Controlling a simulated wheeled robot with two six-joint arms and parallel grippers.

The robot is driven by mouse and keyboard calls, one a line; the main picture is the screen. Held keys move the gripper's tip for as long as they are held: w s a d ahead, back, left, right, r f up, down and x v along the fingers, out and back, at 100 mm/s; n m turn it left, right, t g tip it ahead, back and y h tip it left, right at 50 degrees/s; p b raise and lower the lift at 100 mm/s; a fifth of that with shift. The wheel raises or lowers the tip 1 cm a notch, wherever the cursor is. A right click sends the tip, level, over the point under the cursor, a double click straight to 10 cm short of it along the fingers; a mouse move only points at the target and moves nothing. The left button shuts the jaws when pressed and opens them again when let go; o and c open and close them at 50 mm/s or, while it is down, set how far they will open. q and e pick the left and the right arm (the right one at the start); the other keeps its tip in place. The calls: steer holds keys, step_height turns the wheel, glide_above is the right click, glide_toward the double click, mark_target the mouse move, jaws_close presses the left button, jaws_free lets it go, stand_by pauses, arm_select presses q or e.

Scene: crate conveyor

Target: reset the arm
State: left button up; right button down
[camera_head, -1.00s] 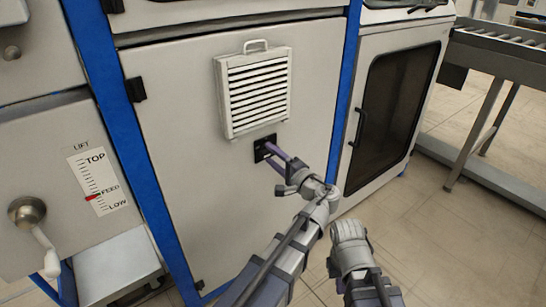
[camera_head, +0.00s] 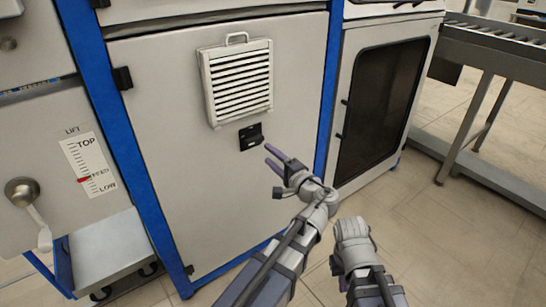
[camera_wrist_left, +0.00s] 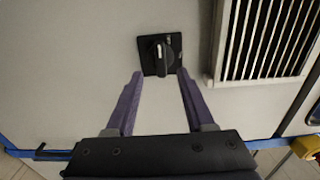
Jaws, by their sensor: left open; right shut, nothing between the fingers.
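My left gripper (camera_head: 272,158) is open and empty in front of the grey cabinet door. Its two purple fingers point at a small black rotary switch (camera_head: 251,137) on that door and stand apart from it. The left wrist view shows the switch (camera_wrist_left: 160,54) just beyond the gap between the open fingers (camera_wrist_left: 158,86), its knob pointing roughly upright with a pale mark. My right gripper (camera_head: 351,228) is folded low at the right of my left arm, shut and empty; its fingertips are hard to make out.
A louvred vent with a handle (camera_head: 238,82) sits above the switch. Blue frame posts (camera_head: 111,139) edge the cabinet door (camera_head: 180,200). A lift scale (camera_head: 88,165) and crank (camera_head: 27,200) are at the left. A dark-windowed door (camera_head: 383,105) and a roller conveyor (camera_head: 497,60) are at the right.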

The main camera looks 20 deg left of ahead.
arm_select(q)
steer(key=s+a+f+n+g+h, duration=0.1)
steer(key=s+f+n+g+h, duration=0.25)
steer(key=s+f, duration=0.45)
steer(key=s+a+f+n+g+h, duration=0.25)
steer(key=f+g+h, duration=0.25)
steer(key=f, duration=0.6)
steer(key=s+d+f+m+g+h, duration=0.1)
steer(key=s+d+h, duration=0.1)
steer(key=s+d, duration=0.5)
steer(key=s+d+f+m+g+h, duration=0.15)
steer(key=s+d, duration=0.25)
steer(key=d, duration=0.7)
step_height(320, 180, up, 38)
steer(key=h+p, duration=0.1)
steer(key=p, duration=3.7)
steer(key=shift+r, duration=0.15)
steer(key=shift+w, duration=0.1)
